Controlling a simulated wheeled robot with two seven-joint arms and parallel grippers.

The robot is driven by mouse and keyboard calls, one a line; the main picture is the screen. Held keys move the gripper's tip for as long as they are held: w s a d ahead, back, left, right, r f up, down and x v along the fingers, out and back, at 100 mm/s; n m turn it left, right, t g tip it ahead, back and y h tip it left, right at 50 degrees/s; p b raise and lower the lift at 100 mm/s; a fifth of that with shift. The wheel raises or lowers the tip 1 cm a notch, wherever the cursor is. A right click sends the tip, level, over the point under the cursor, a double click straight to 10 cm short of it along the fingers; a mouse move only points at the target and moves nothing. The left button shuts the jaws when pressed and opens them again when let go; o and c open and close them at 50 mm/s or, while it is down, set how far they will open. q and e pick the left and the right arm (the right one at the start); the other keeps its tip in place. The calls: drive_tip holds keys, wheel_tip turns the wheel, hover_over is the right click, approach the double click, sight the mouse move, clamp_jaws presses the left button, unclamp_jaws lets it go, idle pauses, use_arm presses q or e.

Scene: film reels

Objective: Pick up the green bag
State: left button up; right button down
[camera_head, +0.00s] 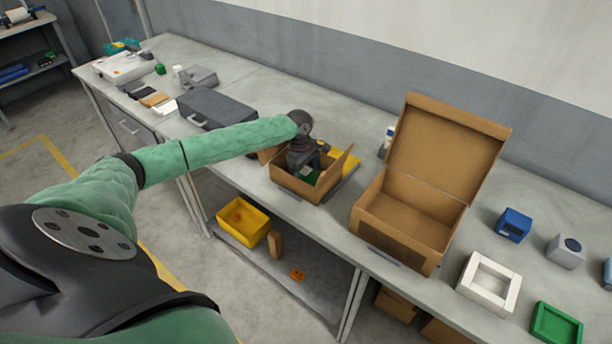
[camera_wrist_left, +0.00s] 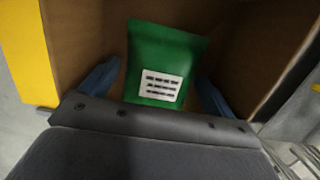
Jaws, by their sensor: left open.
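The green bag (camera_wrist_left: 165,58) has a white label with dark lines and lies inside a small open cardboard box (camera_head: 296,187). My left gripper (camera_head: 308,168) reaches down into this box. In the left wrist view its two blue fingertips (camera_wrist_left: 160,88) are apart, one on each side of the bag. I cannot tell whether they touch it. The lower end of the bag is hidden behind the gripper body. My right gripper is not in view.
A larger open cardboard box (camera_head: 408,222) stands to the right, its lid up. A dark grey case (camera_head: 222,112) lies to the left, and a yellow item (camera_head: 345,162) is behind the small box. A white frame (camera_head: 488,283) and green tray (camera_head: 556,325) are farther right.

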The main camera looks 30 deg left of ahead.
use_arm(q)
drive_tip(key=shift+f+p, duration=0.1)
drive_tip(key=shift+p, duration=0.25)
drive_tip(key=c, duration=1.2)
